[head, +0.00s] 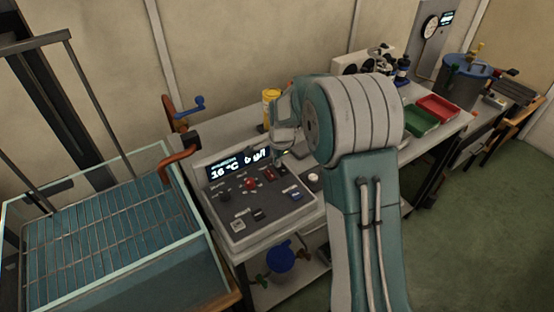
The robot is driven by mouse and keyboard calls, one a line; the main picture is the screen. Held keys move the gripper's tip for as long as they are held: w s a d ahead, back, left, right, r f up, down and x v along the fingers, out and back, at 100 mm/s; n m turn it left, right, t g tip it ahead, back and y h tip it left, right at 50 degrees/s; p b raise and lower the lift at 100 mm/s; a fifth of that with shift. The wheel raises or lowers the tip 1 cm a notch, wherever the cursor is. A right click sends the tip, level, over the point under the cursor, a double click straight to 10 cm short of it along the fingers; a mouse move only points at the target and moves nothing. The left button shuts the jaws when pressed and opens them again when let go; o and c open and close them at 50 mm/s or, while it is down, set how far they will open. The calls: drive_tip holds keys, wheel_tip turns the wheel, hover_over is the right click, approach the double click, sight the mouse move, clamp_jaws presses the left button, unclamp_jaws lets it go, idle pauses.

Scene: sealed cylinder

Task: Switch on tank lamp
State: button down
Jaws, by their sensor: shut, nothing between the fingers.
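The water tank (205,240) stands at the left, with clear walls, blue water and a wire rack. No lit lamp can be made out over it. To its right a sloped grey control panel (265,228) sits on the bench. My gripper (278,158) is shut and empty over the panel's upper right part. My arm hides some of the bench; contact cannot be told.
A yellow bottle (270,108) stands behind my gripper. A valve with a blue handle (192,106) is by the tank. Green (420,120) and red (438,108) trays and a blue-lidded pot (466,70) are at the right. The floor at the right is free.

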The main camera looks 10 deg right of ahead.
sight(282, 171)
drive_tip(key=shift+w+f, duration=0.15)
drive_tip(key=shift+f, duration=0.15)
drive_tip(key=shift+r, duration=0.15)
drive_tip(key=shift+s+d+r, duration=0.15)
drive_tip(key=shift+s, duration=0.25)
drive_tip(key=shift+s+d+r, duration=0.1)
drive_tip(key=shift+s, duration=0.25)
drive_tip(key=shift+r, duration=0.1)
wheel_tip(282, 171, up, 12)
drive_tip(key=s, duration=0.1)
drive_tip(key=shift+d+f, duration=0.2)
